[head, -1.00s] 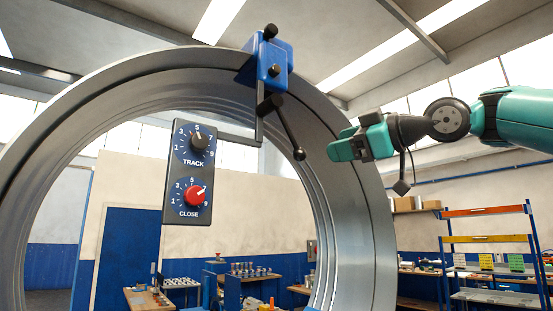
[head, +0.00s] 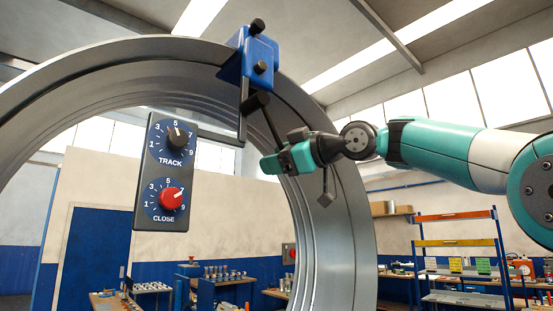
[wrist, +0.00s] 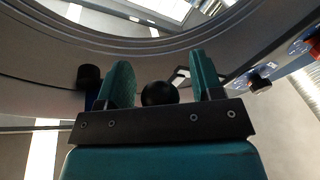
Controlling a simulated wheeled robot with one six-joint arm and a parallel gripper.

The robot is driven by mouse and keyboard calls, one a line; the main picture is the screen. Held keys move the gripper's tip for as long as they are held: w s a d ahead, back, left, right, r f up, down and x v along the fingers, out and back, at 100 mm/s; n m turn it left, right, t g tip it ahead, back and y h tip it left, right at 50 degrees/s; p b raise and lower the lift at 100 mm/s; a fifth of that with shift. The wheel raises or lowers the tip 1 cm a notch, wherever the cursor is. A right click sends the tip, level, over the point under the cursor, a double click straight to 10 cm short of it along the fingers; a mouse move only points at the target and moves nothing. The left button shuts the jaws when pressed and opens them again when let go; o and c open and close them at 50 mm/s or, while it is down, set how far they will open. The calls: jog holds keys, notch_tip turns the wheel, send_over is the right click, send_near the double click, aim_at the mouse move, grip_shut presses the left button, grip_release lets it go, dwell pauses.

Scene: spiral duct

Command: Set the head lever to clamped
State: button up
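The head lever (head: 268,122) is a thin dark rod that hangs down and to the right from a black hub under the blue head (head: 259,58) on the duct's rim. Its lower end is hidden by my gripper (head: 268,165) in the head view. In the wrist view, a round black knob (wrist: 159,93) shows between the two teal fingers of my gripper (wrist: 162,78). The fingers stand apart with visible gaps on both sides of the knob. I cannot tell how deep the knob sits between them.
The large grey spiral duct ring (head: 345,225) stands close behind my gripper. A dark control panel (head: 166,172) with TRACK and CLOSE dials hangs to the left. Workbenches (head: 235,280) and a shelf rack (head: 460,238) stand farther back.

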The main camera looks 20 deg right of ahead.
grip_shut()
